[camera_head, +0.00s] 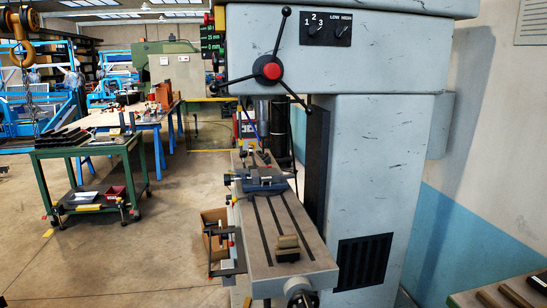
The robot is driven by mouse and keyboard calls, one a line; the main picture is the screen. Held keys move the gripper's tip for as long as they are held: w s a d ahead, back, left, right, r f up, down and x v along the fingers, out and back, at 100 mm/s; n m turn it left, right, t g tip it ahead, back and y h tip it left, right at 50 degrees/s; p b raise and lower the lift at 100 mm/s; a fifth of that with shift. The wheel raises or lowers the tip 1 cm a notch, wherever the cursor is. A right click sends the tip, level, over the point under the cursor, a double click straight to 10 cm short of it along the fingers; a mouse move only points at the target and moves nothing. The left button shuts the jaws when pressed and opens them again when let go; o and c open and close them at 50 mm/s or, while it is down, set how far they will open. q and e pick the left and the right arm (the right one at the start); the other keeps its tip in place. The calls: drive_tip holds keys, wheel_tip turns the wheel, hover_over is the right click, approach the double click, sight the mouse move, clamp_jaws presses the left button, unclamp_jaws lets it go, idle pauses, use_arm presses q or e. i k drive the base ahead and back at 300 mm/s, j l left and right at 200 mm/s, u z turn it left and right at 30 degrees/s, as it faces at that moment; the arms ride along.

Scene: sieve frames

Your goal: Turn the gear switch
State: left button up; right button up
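A dark switch panel (328,40) sits on the front of the grey machine head, near the top of the view. Its left knob, the gear switch (312,30), is marked 1, 2 and 3. Its right knob (342,31) is marked LOW and HIGH. Both knobs are small and dark, and I cannot tell exactly which mark each one points at. Neither of my grippers is in view.
A three-armed feed lever with a red hub (272,71) sticks out left of the panel. Below are a slotted worktable (262,228) and a blue vise (264,180). A green cart (128,148) stands left. Open floor (110,255) lies at lower left.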

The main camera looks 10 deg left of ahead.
sight(313, 31)
drive_tip(key=i+j, duration=0.25)
drive_tip(key=i, duration=0.25)
drive_tip(key=i+j+u, duration=0.1)
drive_tip(key=i, duration=0.4)
drive_tip(key=i+j, duration=0.3)
drive_tip(key=i, duration=0.25)
drive_tip(key=k+j, duration=0.1)
drive_tip(key=j, duration=0.3)
drive_tip(key=k+j, duration=0.1)
drive_tip(key=j, duration=0.35)
drive_tip(key=k+j, duration=0.1)
drive_tip(key=j, duration=0.3)
drive_tip(key=u, duration=0.05)
